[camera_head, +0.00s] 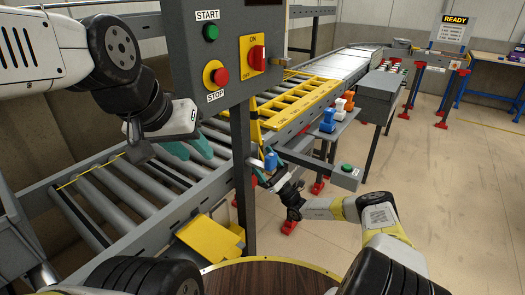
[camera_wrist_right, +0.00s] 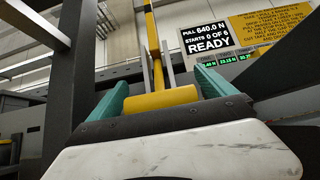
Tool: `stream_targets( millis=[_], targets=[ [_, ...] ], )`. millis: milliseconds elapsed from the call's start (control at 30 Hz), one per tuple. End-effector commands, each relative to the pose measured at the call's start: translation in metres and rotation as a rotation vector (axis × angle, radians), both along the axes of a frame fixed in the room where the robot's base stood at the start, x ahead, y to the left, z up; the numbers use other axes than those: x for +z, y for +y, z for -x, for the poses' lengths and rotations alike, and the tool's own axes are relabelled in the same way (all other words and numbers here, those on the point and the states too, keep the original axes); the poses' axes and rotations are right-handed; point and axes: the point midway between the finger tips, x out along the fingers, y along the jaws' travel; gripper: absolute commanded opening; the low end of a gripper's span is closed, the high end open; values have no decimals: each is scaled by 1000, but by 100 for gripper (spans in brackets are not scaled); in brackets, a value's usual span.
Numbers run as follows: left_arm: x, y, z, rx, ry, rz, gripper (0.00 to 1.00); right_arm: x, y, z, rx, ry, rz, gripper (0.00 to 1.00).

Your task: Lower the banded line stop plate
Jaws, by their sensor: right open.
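No plate shows plainly as the banded line stop plate. A yellow upright bar (camera_head: 254,122) stands behind the control post, beside the conveyor. In the right wrist view a yellow bar (camera_wrist_right: 152,50) rises from a thick yellow crosspiece (camera_wrist_right: 162,99). My right gripper (camera_head: 265,172) is low beside the post; its teal fingers stand open on either side of the crosspiece in the wrist view. Contact cannot be told. My left gripper (camera_head: 198,150) hangs over the rollers, its teal fingers apart and nothing seen between them.
The control box (camera_head: 226,55) with START, STOP and ON switches stands on a post (camera_head: 244,185) between my arms. The roller conveyor (camera_head: 125,195) runs to the back right. A small table (camera_head: 333,130) holds blue, orange and white items. A READY sign (camera_wrist_right: 212,45) shows.

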Motion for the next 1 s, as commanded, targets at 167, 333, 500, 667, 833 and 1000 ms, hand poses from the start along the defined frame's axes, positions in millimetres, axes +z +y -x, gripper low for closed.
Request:
stream_targets(
  millis=[167, 333, 500, 667, 833, 1000],
  targets=[
    [0, 0, 0, 0, 0, 0, 36, 6, 5, -3, 1, 0, 1, 95],
    [0, 0, 0, 0, 0, 0, 36, 6, 5, -3, 1, 0, 1, 95],
    [0, 0, 0, 0, 0, 0, 36, 6, 5, -3, 0, 1, 1, 67],
    [0, 0, 0, 0, 0, 0, 36, 5, 5, -3, 0, 1, 1, 36],
    [0, 0, 0, 0, 0, 0, 36, 5, 5, -3, 0, 1, 1, 2],
    [0, 0, 0, 0, 0, 0, 36, 6, 4, -3, 1, 3, 6, 0]
  ],
)
